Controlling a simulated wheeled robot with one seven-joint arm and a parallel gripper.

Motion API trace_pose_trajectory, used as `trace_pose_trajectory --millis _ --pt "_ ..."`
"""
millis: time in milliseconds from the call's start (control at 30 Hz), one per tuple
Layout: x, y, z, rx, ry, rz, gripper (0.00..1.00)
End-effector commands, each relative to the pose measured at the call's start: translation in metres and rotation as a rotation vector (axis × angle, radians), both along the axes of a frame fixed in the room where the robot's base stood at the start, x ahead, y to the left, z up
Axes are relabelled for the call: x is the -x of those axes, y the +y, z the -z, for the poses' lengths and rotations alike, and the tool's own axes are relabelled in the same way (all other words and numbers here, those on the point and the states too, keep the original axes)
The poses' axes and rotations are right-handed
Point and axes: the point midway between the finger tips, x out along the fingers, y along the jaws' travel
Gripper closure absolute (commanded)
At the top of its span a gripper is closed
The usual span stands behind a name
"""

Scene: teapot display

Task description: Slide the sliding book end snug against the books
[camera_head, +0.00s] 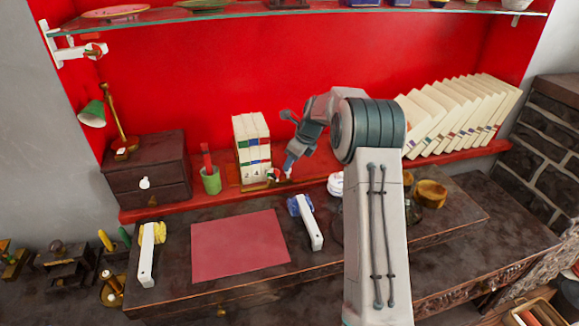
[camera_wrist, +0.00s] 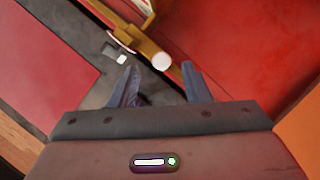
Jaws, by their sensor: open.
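The books (camera_head: 252,145) stand upright in a small cream group on the red shelf, left of my gripper (camera_head: 284,172). The sliding book end shows in the wrist view as a yellow-brown piece (camera_wrist: 145,44) with a round white knob (camera_wrist: 162,62). In the head view my gripper partly hides that end of the book group, so any gap between book end and books cannot be told. In the wrist view my gripper (camera_wrist: 160,82) is open, its two fingertips apart, with the knob just beyond and between them. It holds nothing.
On the red shelf (camera_head: 320,189), a green cup (camera_head: 210,180) and a drawer box (camera_head: 147,168) stand left of the books. Leaning books (camera_head: 455,115) stand at right. A glass shelf (camera_head: 300,14) runs above. A red mat (camera_head: 240,246) lies on the desk below.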

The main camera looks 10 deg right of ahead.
Motion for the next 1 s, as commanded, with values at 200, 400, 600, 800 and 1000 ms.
trace_pose_trajectory --millis 200,400,600,800,1000 --pt "0.013 -0.015 -0.049 0.001 -0.004 0.001 0.57" --pt "0.023 -0.025 -0.083 0.001 -0.002 0.0 0.57" --pt "0.027 -0.029 -0.097 0.0 0.0 -0.001 0.57" --pt "0.028 -0.029 -0.099 -0.001 0.001 -0.002 0.57" --pt "0.031 -0.027 -0.101 0.008 -0.005 -0.019 0.57"
